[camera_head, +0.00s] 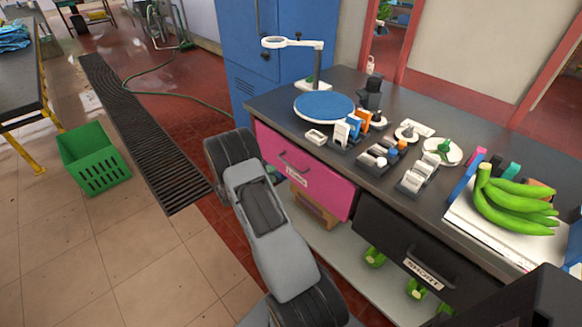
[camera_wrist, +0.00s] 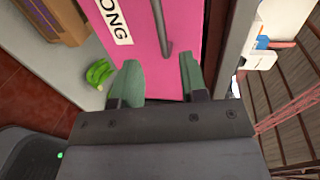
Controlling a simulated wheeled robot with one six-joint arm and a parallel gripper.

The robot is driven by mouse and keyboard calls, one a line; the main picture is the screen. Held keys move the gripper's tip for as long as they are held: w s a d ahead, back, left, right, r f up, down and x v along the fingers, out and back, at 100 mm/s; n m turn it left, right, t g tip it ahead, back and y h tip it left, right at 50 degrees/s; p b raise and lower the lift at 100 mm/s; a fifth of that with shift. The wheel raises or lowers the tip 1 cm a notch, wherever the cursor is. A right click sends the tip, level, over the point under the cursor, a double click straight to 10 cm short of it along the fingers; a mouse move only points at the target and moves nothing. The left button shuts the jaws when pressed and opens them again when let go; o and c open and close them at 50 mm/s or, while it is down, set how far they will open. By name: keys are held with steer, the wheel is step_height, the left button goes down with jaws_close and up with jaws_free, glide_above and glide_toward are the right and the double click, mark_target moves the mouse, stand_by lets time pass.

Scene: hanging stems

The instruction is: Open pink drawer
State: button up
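The pink drawer (camera_head: 328,187) is on the left of the workbench front, with a dark bar handle (camera_head: 290,163) and a white label below it. Its front looks about flush with the bench; I cannot tell if it is slightly ajar. In the wrist view the pink front (camera_wrist: 138,62) fills the upper middle, its handle (camera_wrist: 158,22) pointing down between my fingers, and the label shows "ONG". My gripper (camera_wrist: 161,82) is open, with green fingertips on either side of the handle's line. Contact is not visible. In the head view my arm mostly hides the gripper.
A black drawer (camera_head: 412,255) labelled "SHORT" is to the right. The bench top (camera_head: 350,85) holds a blue round pad, small holders and green bananas (camera_head: 510,203). A lower shelf (camera_head: 350,262) holds a cardboard box and bananas. A green crate (camera_head: 93,160) stands left on open floor.

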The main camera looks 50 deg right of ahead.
mark_target(290, 166)
steer(key=x, duration=1)
steer(key=shift+d, duration=0.35)
steer(key=shift+s, duration=0.1)
jaws_close()
